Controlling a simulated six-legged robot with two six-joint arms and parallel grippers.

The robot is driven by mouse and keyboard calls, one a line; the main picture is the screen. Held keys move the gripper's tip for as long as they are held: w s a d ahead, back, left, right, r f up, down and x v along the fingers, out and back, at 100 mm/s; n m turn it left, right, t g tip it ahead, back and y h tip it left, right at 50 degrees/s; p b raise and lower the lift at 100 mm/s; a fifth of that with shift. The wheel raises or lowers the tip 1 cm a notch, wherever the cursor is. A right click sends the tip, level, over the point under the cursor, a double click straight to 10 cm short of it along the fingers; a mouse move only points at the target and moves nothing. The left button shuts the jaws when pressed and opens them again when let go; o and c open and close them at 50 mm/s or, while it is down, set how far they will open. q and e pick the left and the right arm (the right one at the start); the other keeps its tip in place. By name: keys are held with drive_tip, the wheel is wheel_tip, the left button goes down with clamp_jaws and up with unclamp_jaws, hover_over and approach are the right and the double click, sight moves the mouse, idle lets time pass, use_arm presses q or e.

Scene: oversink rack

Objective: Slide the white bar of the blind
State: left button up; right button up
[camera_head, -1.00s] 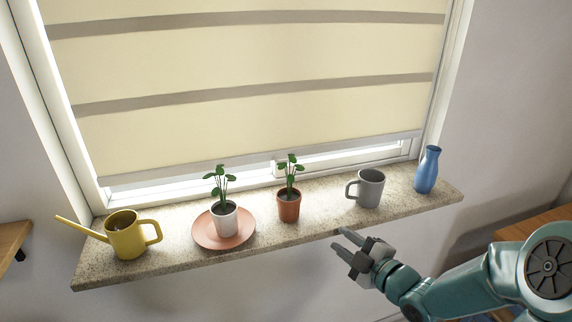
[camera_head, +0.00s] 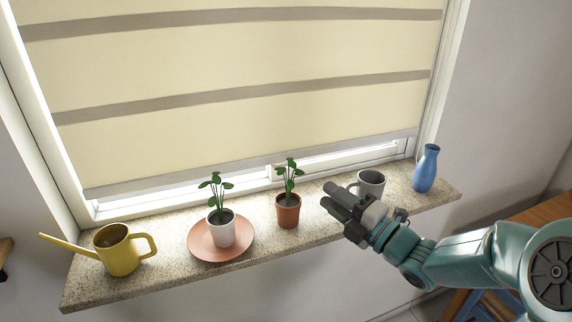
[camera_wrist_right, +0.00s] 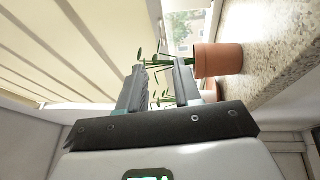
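The cream blind (camera_head: 250,105) with grey-brown stripes hangs over the window, lowered almost to the sill. Its pale bottom bar (camera_head: 180,175) runs across the window, rising to the right in the picture, with a narrow bright gap below it. My right gripper (camera_head: 330,196) is over the front of the sill, in front of the grey mug and apart from the bar. In the right wrist view its two fingers (camera_wrist_right: 159,88) stand apart with nothing gripped; leaves show beyond and between them. The blind (camera_wrist_right: 45,50) fills the left of that view. My left gripper is not in view.
On the stone sill (camera_head: 160,272) stand a yellow watering can (camera_head: 120,258), a white-potted plant (camera_head: 221,232) on a pink saucer (camera_head: 205,248), a terracotta-potted plant (camera_head: 288,211), a partly hidden grey mug (camera_head: 372,181) and a blue vase (camera_head: 427,170). Free room lies above them.

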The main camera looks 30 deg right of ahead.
sight(287, 165)
drive_tip(key=w+p, duration=0.1)
drive_tip(key=w, duration=0.3)
drive_tip(key=w+a+r+p, duration=0.1)
drive_tip(key=w, duration=0.3)
drive_tip(key=w+a+p, duration=0.1)
drive_tip(key=w, duration=0.3)
drive_tip(key=shift+r, duration=0.3)
drive_tip(key=shift+w, duration=0.35)
clamp_jaws()
idle(0.4)
